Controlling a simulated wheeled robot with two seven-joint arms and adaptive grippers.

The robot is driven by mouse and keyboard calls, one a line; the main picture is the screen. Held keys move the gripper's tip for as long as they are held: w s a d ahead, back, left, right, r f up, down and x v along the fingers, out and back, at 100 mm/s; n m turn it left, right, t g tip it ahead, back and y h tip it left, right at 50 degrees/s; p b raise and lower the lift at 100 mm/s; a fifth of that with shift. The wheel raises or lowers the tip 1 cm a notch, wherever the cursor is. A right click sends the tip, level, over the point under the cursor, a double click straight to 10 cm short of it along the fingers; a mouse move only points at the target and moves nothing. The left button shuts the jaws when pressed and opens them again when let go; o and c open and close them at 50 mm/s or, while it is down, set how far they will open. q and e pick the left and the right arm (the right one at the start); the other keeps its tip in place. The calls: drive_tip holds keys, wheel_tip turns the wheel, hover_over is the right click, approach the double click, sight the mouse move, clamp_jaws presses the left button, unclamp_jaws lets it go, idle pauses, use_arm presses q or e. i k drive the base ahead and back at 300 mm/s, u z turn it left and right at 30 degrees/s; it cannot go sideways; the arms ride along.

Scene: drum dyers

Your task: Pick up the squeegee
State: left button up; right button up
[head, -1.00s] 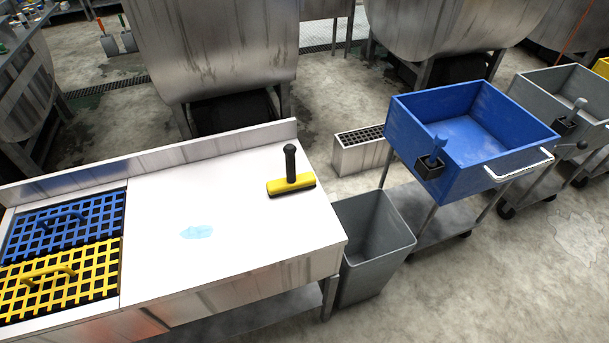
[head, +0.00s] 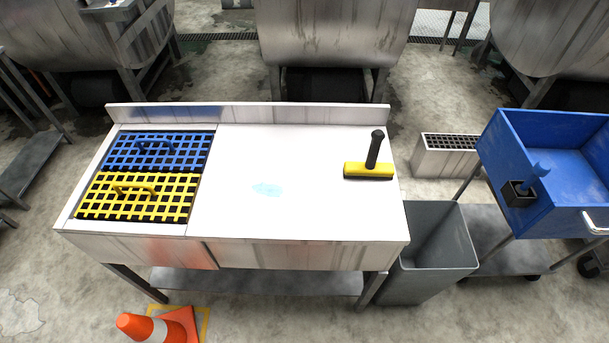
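The squeegee (head: 369,170) has a yellow head with a dark lower edge and a black upright handle. It stands near the right end of the white-topped metal table (head: 310,205), handle pointing up. A light blue wet patch (head: 267,189) lies on the table top to the left of it. Neither of my grippers shows in the head view.
Blue (head: 157,153) and yellow (head: 138,197) grates with handles fill the table's left end. A grey bin (head: 436,250) stands at its right. A blue cart (head: 550,165) is farther right. An orange cone (head: 160,326) lies tipped in front. Steel drums stand behind.

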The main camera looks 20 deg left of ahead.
sight(370, 169)
drive_tip(key=u, duration=3.5)
drive_tip(key=k, duration=2.2)
drive_tip(key=z, duration=1.3)
